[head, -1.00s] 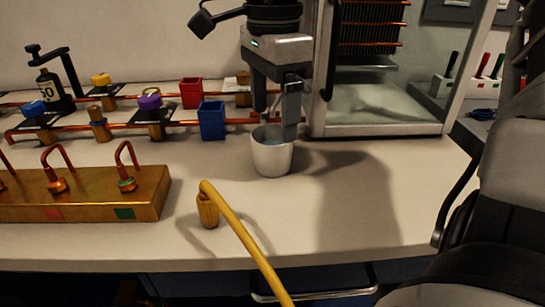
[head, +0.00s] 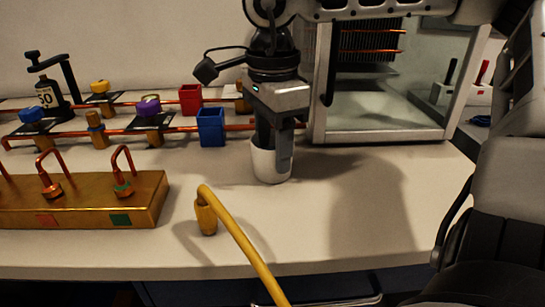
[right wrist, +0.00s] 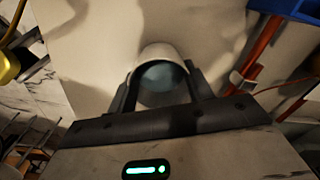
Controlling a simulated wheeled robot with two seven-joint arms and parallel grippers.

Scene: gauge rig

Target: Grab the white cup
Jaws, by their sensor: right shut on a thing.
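The white cup (head: 268,168) stands upright on the bench near the middle of the head view. My right gripper (head: 273,146) comes down on it from above and is shut on it, with one finger across the cup's near right side. The other finger is partly hidden in the head view. In the right wrist view the white cup (right wrist: 162,52) sits between the two fingers of the right gripper (right wrist: 162,90), its bluish inside showing. My left gripper is not in view.
A yellow hose (head: 235,235) rises in front of the cup. A blue box (head: 211,127) and a red box (head: 190,99) stand behind left, by copper pipes. A brass block (head: 85,200) with hooked tubes is at left. A glass-fronted case (head: 385,120) stands behind right.

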